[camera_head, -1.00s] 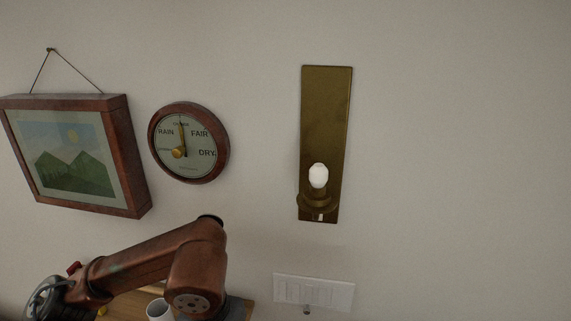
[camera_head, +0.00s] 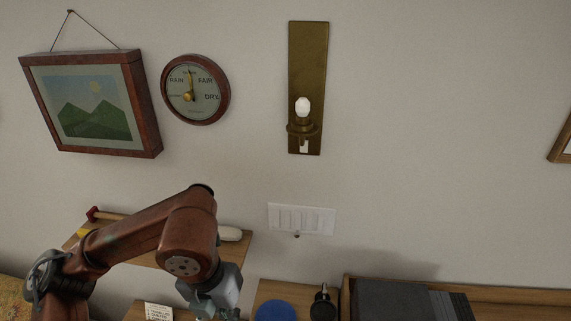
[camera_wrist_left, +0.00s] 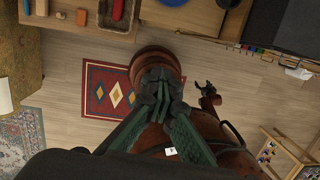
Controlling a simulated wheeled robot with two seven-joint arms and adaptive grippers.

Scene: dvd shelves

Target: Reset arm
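My left arm comes in from the left in the head view, and its grey wrist and gripper (camera_head: 222,302) hang down at the bottom edge, partly cut off. In the left wrist view the two green-grey fingers of my left gripper (camera_wrist_left: 161,77) converge and look met at their tips, with nothing visible between them. A small dark gripper that looks like my right one (camera_wrist_left: 208,91) shows farther down, right of them; its finger state is too small to tell. My right arm is not in the head view.
A wooden shelf (camera_head: 236,250) with a white roll-like item (camera_head: 230,234) lies behind my left arm. A blue round item (camera_head: 275,311) and dark bottle (camera_head: 323,303) stand right of the gripper. Above are a wall switch plate (camera_head: 301,219) and brass lamp (camera_head: 308,75). A patterned rug (camera_wrist_left: 105,90) lies below.

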